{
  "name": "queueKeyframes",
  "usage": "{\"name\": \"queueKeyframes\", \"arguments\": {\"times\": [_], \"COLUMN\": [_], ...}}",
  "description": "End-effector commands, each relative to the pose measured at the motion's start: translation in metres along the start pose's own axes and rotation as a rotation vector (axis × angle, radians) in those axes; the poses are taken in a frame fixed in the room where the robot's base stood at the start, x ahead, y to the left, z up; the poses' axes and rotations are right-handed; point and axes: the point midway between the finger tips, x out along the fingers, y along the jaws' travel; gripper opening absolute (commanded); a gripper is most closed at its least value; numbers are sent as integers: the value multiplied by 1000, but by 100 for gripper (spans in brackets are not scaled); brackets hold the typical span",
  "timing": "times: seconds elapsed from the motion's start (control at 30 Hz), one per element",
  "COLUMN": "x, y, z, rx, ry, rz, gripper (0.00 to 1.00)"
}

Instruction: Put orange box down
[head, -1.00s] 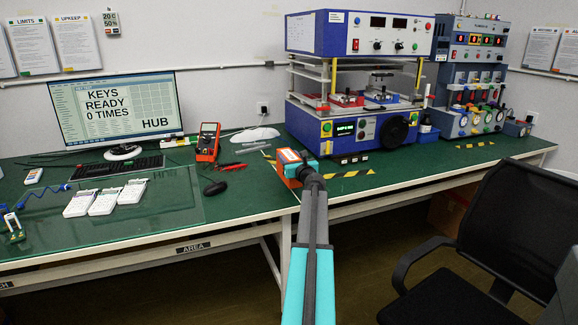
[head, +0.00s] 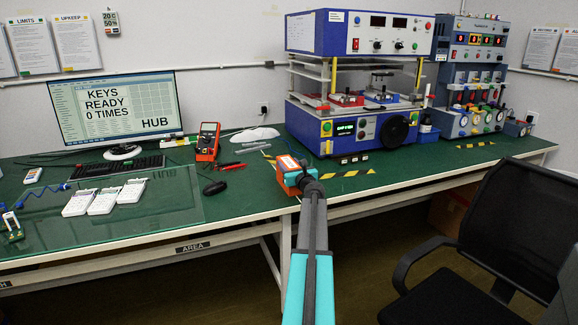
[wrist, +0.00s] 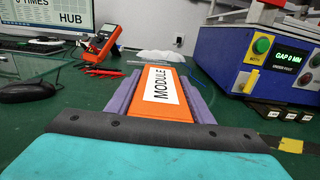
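The orange box (head: 283,184) has a white label reading MODULE, clear in the wrist view (wrist: 148,107). My gripper (wrist: 157,88) has its purple fingers along both long sides of the box and is shut on it. In the head view my gripper (head: 297,178) is at the front edge of the green bench, and my wrist hides part of the box. The box is low at the bench top; I cannot tell whether its underside touches.
The blue test machine (head: 355,128) stands behind and right, with small black blocks (head: 353,158) before it. A black mouse (head: 214,188), red probes (head: 231,166) and an orange multimeter (head: 207,142) lie to the left. Bare green bench (head: 240,196) lies left of the box.

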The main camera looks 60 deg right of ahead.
Motion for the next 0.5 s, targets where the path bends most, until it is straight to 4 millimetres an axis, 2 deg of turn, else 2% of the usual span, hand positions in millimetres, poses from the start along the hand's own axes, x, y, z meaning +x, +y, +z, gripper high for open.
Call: {"name": "queueKeyframes", "arguments": {"times": [0.03, 0.1, 0.5], "x": [0, 0, 0], "y": [0, 0, 0], "z": [0, 0, 2], "rx": [0, 0, 0], "ry": [0, 0, 0], "rz": [0, 0, 0], "gripper": [55, 65, 65]}}
